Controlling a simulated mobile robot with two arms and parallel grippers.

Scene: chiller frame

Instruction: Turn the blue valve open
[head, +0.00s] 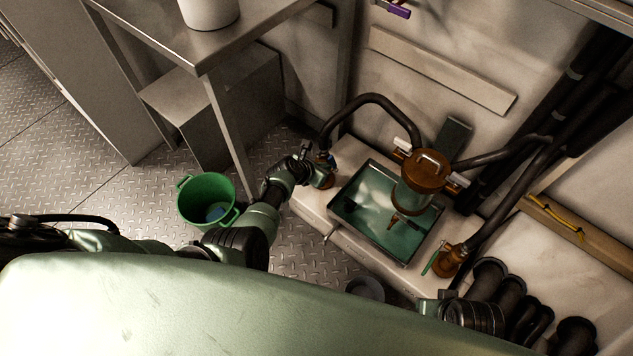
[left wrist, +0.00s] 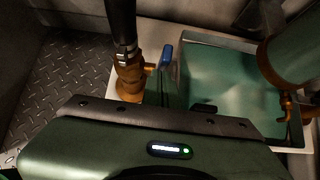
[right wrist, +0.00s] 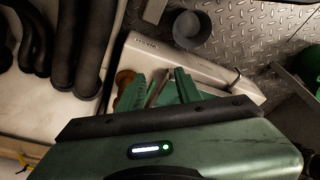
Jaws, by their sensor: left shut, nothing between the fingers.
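The blue valve handle (left wrist: 167,55) sits on the right side of a brown valve body (left wrist: 130,78) under a black hose in the left wrist view. In the head view the blue handle (head: 329,159) is small and partly hidden by my left gripper (head: 322,176). My left gripper is shut and empty, close beside the valve; I cannot tell whether it touches the handle. My right gripper (right wrist: 160,90) is open and empty, above the white base's other end, near a second brown fitting (right wrist: 124,79). A green-handled valve (head: 431,264) stands there in the head view.
A tray of green liquid (head: 352,222) with a brown-topped cylinder (head: 428,170) over it stands between the valves. A green bucket (head: 207,200), a grey bucket (head: 367,288) and a metal table (head: 200,60) are nearby. Thick black pipes (head: 488,280) crowd the right.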

